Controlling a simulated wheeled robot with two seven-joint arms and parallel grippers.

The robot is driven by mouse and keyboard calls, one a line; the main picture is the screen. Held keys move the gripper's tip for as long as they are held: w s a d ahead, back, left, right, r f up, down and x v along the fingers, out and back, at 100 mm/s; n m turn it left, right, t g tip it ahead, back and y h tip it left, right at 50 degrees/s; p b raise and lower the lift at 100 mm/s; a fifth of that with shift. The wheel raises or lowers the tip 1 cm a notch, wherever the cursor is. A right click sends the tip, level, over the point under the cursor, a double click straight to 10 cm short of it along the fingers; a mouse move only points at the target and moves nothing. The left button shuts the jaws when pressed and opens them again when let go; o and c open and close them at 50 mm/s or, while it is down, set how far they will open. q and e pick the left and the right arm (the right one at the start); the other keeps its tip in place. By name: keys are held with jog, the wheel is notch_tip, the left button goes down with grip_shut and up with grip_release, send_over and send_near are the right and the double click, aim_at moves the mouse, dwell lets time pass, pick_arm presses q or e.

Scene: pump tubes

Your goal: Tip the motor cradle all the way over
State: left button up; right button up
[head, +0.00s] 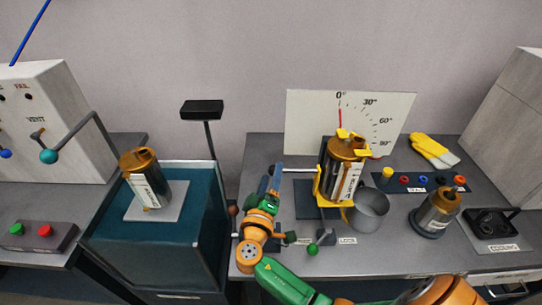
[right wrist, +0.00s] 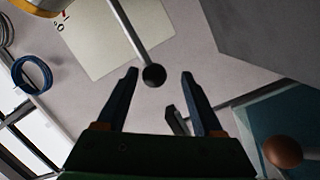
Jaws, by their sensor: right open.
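The motor cradle is a yellow frame (head: 319,186) that holds a bronze motor (head: 346,150), nearly upright. Behind it stands a white angle board (head: 304,115), its red pointer at the 0° mark. A grey rod (head: 300,170) runs left from the cradle. In the right wrist view the rod (right wrist: 126,28) ends in a black ball knob (right wrist: 153,75). My right gripper (head: 276,170) is at the rod's left end, open. In the right wrist view the knob appears between the open fingertips (right wrist: 160,75), not gripped. The head view hides the knob. My left gripper is not in view.
A grey cup (head: 370,211) stands just right of the cradle. A small green-knobbed lever (head: 313,249) is in front. A second motor (head: 437,211) and yellow gloves (head: 433,150) are farther right. A teal box (head: 200,235) with another motor (head: 145,177) stands left.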

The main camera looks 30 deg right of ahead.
jog(key=x, duration=0.5)
jog(key=shift+d+r+p, duration=0.15)
jog(key=shift+d+p, duration=0.1)
jog(key=shift+p, duration=0.15)
jog(key=shift+s+a+r, duration=0.1)
jog(key=shift+s, duration=0.05)
grip_shut()
dwell(0.8)
